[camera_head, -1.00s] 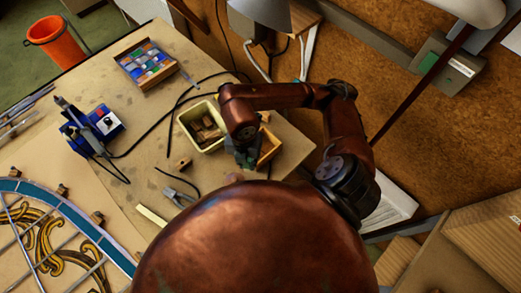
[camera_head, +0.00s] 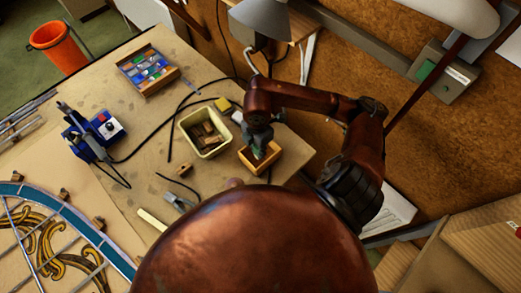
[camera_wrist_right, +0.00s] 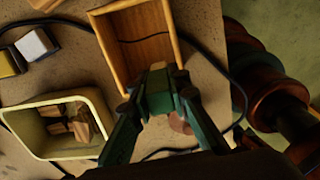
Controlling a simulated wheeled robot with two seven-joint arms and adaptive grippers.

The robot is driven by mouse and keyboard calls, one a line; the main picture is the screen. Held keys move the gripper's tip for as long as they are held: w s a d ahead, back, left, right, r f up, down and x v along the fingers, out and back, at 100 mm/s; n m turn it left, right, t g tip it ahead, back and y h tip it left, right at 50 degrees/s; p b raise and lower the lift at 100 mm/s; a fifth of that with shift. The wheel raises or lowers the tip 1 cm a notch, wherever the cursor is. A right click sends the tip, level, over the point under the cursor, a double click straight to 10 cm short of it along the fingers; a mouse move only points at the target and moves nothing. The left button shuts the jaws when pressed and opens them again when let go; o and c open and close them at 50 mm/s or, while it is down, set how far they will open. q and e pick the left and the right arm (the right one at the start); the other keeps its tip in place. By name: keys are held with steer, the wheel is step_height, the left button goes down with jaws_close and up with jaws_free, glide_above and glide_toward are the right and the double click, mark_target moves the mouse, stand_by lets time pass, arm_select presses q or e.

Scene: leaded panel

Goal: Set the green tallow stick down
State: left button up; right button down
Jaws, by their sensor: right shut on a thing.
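My right gripper (camera_head: 258,150) is over the small wooden tray (camera_head: 276,158) on the workbench. In the right wrist view its two dark green fingers (camera_wrist_right: 160,108) are shut on a short green stick (camera_wrist_right: 158,92) with a paler end. The stick shows in front of the near end of the wooden tray, which also shows in the wrist view (camera_wrist_right: 103,50). The tray looks empty there apart from a thin dark line across its floor. I cannot tell whether the stick touches the tray. My left gripper is not in view.
A cream bin (camera_head: 183,126) with several wooden blocks stands just left of the tray. A yellow block (camera_head: 223,104) and a white block (camera_wrist_right: 35,45) lie behind it. Black cables, pliers (camera_head: 178,201), a blue soldering station (camera_head: 97,133) and a leaded panel (camera_head: 75,222) occupy the bench.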

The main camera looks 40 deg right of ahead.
steer(key=d+f, duration=0.1)
steer(key=w+f, duration=0.1)
steer(key=w+d+f, duration=0.1)
steer(key=f, duration=0.1)
steer(key=shift+d, duration=0.3)
step_height(320, 180, down, 4)
steer(key=shift+w+d+r+p, duration=0.1)
steer(key=shift+d+r+p, duration=0.1)
steer(key=shift+p, duration=0.45)
steer(key=shift+a+f, duration=0.1)
steer(key=shift+f, duration=0.05)
steer(key=c, duration=1.8)
jaws_free()
steer(key=shift+r, duration=0.2)
step_height(320, 180, up, 12)
steer(key=shift+b, duration=0.75)
